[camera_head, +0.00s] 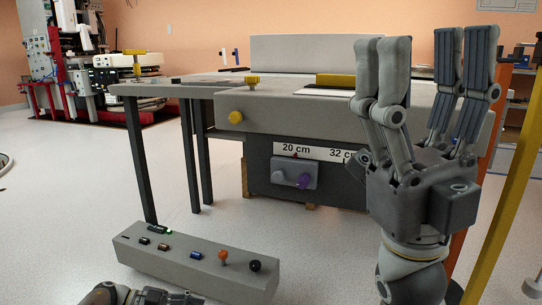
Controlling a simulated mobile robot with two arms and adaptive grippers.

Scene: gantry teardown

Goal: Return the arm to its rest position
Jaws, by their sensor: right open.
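My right gripper (426,45) stands upright at the right of the head view, its fingers pointing up and spread apart. It is open, with nothing between the fingers. Its arm comes up from the bottom right, in front of the right part of the grey table (292,113). Part of my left gripper (140,296) shows at the bottom edge, cut off by the frame. Its fingertips and opening cannot be made out.
A grey control box (190,269) with switches and an orange and a black knob lies low in front. A yellow post (508,215) stands close right of my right arm. Red-framed machinery (85,65) is at the back left.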

